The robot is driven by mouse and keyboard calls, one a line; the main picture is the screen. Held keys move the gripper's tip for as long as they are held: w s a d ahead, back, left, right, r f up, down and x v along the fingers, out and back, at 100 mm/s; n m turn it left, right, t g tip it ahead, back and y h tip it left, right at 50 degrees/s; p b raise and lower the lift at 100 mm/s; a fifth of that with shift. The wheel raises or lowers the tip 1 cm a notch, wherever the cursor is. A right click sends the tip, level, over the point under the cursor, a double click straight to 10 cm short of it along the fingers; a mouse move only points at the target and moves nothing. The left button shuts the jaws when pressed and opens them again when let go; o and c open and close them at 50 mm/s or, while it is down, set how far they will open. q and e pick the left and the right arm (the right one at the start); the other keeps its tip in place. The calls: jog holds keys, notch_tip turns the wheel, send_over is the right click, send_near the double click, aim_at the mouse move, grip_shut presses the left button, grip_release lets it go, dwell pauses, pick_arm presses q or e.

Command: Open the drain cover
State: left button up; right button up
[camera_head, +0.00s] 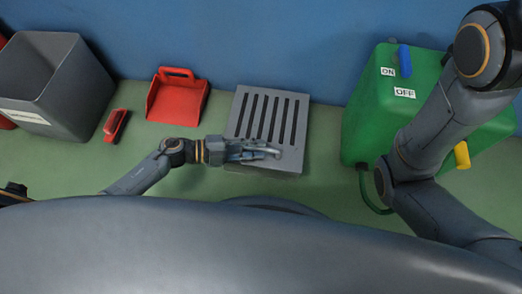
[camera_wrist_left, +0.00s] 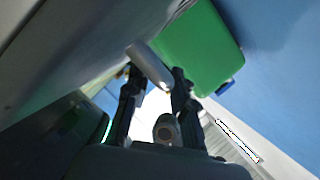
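The drain cover (camera_head: 292,107) is a grey slotted plate lying flat on the floor near the blue wall. My left gripper (camera_head: 262,152) reaches in from the left over the plain, near part of the cover. In the left wrist view its two dark fingers (camera_wrist_left: 156,85) stand apart. A short grey rounded bar (camera_wrist_left: 146,60) shows at the fingertips; I cannot tell for sure whether it is the cover's handle or whether a finger touches it. My right arm shows on the right, but its gripper is out of view.
A green box (camera_head: 362,118) with blue and yellow handles and ON/OFF labels stands right of the cover. A red dustpan (camera_head: 176,104), a small red brush (camera_head: 116,125) and a grey bin (camera_head: 72,88) are to the left. Green floor is free between dustpan and cover.

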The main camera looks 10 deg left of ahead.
pick_arm(q)
jog(key=shift+x, duration=1.05)
grip_shut()
